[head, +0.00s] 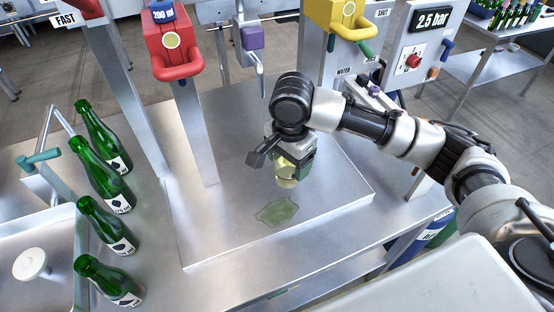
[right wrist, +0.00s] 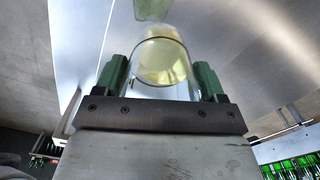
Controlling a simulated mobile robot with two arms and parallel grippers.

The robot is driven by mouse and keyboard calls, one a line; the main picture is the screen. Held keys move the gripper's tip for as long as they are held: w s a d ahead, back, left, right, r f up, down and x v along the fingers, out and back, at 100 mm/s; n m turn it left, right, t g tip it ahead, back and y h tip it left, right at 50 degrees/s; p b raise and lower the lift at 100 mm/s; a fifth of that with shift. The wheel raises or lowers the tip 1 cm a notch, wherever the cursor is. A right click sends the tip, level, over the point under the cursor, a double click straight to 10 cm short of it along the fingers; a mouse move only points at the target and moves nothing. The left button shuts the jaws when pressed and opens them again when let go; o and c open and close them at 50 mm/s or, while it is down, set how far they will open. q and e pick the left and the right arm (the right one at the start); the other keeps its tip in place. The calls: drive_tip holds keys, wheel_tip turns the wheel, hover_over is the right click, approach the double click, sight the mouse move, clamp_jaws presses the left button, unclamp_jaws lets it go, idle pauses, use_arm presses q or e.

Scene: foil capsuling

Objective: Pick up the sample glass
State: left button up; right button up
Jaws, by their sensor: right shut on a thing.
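The sample glass (head: 286,172) is a small clear glass with pale yellow liquid in it. In the head view it hangs below my right gripper (head: 280,158), above the raised steel plate (head: 335,190). In the right wrist view the glass (right wrist: 163,58) sits between the two green fingers of my right gripper (right wrist: 163,80), which is shut on it. The gripper body hides the upper part of the glass in the head view. My left gripper is not in view.
A greenish puddle or reflection (head: 277,212) shows on the plate below the glass. Several green bottles (head: 103,175) stand along the left. A red dispenser head (head: 172,45) and a yellow one (head: 335,15) stand behind. The plate's front is clear.

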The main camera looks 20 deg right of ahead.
drive_tip(key=shift+s+d+r, duration=0.4)
drive_tip(key=shift+s+r, duration=0.1)
drive_tip(key=shift+s, duration=0.15)
drive_tip(key=shift+s+d+r, duration=0.45)
drive_tip(key=shift+s, duration=0.25)
drive_tip(key=shift+s+d+r, duration=0.4)
drive_tip(key=shift+s+r, duration=0.1)
drive_tip(key=shift+s, duration=0.15)
drive_tip(key=shift+s, duration=0.1)
idle(0.4)
